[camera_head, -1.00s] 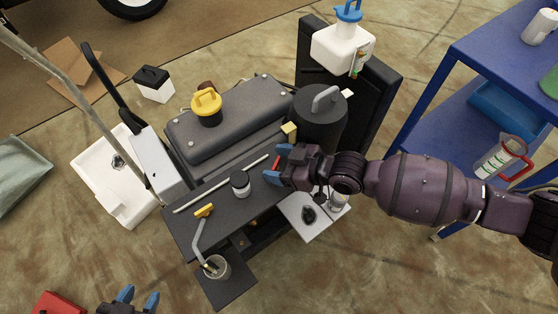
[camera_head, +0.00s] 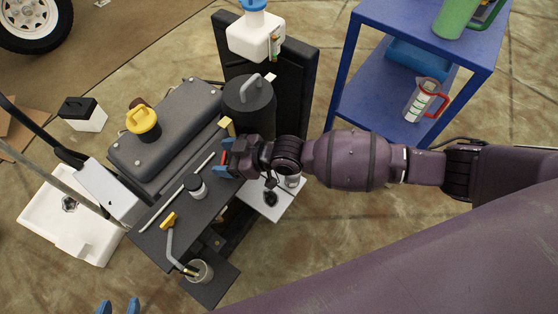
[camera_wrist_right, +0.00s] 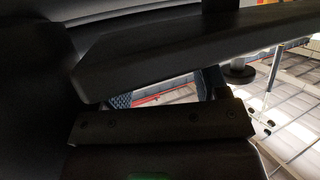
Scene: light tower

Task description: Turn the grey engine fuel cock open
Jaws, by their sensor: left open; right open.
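I cannot make out the grey engine fuel cock for certain in either view. The dark machine (camera_head: 168,131) with a long grey top stands left of centre in the head view. My right gripper (camera_head: 223,159) is at its near right side, beside the black cylinder, with its blue fingertips apart. A small red piece shows between the fingertips, and a red strip (camera_wrist_right: 165,94) shows between them in the right wrist view. I cannot tell whether they touch anything. My left gripper (camera_head: 119,307) is open at the bottom edge, away from the machine, mostly cut off.
A yellow-capped filler (camera_head: 143,122) and a black cylinder with a handle (camera_head: 249,97) rise from the machine. A small jar (camera_head: 196,188) and a white rod lie on its dark shelf. A white basin (camera_head: 75,240) stands left. A blue cart (camera_head: 385,95) stands behind my right arm.

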